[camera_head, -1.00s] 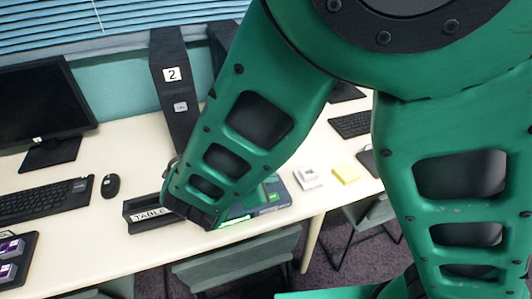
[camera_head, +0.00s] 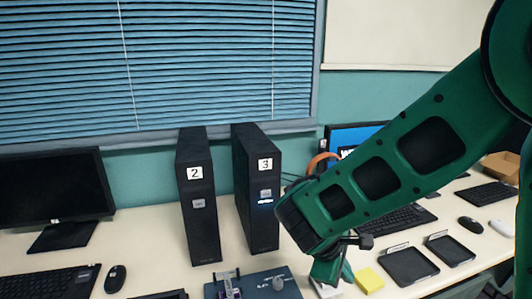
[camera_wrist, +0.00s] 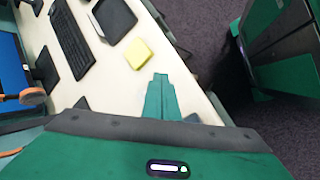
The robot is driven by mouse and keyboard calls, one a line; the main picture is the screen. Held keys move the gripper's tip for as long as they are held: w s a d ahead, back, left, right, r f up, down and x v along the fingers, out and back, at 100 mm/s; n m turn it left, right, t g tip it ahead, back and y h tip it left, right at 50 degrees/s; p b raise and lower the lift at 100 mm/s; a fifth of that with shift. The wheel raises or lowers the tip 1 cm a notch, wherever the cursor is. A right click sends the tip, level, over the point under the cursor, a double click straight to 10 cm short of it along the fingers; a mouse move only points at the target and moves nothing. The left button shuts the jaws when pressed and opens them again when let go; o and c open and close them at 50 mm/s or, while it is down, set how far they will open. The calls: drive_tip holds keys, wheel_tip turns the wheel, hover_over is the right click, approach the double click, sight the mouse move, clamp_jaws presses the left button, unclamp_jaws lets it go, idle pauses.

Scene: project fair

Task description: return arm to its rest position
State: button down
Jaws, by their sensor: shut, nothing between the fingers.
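My green arm (camera_head: 400,165) reaches in from the upper right of the head view, over the long cream table (camera_wrist: 110,75). My gripper (camera_head: 328,272) hangs below the arm's black end and partly covers a white block behind it. In the wrist view the fingers (camera_wrist: 160,85) are together and empty, pointing at the table's edge beside a yellow block (camera_wrist: 139,54). The yellow block also shows just right of the gripper in the head view (camera_head: 369,280).
Black towers marked 2 (camera_head: 199,225) and 3 (camera_head: 258,205) stand left of the arm. A dark board (camera_head: 262,286) lies before them. Two black trays (camera_head: 410,266) (camera_head: 450,250) and a keyboard lie to the right. Dark floor (camera_wrist: 205,40) shows beyond the table's edge.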

drive_tip(key=s+d+r+m+g+y, duration=0.2)
drive_tip(key=s+d+m, duration=0.25)
drive_tip(key=d, duration=0.35)
drive_tip(key=s+d+r+m+g+y, duration=0.1)
drive_tip(key=s+d+r+m, duration=0.25)
drive_tip(key=d+m, duration=0.35)
drive_tip(key=s+d+r+m+y, duration=0.1)
drive_tip(key=s+d+m, duration=0.2)
drive_tip(key=s, duration=0.3)
drive_tip(key=s+d+r+m+y, duration=0.2)
drive_tip(key=s+d+m, duration=0.1)
drive_tip(key=s, duration=0.3)
drive_tip(key=shift+s+m, duration=0.15)
drive_tip(key=shift+m, duration=0.2)
drive_tip(key=shift+w+f, duration=0.3)
drive_tip(key=shift+w, duration=0.3)
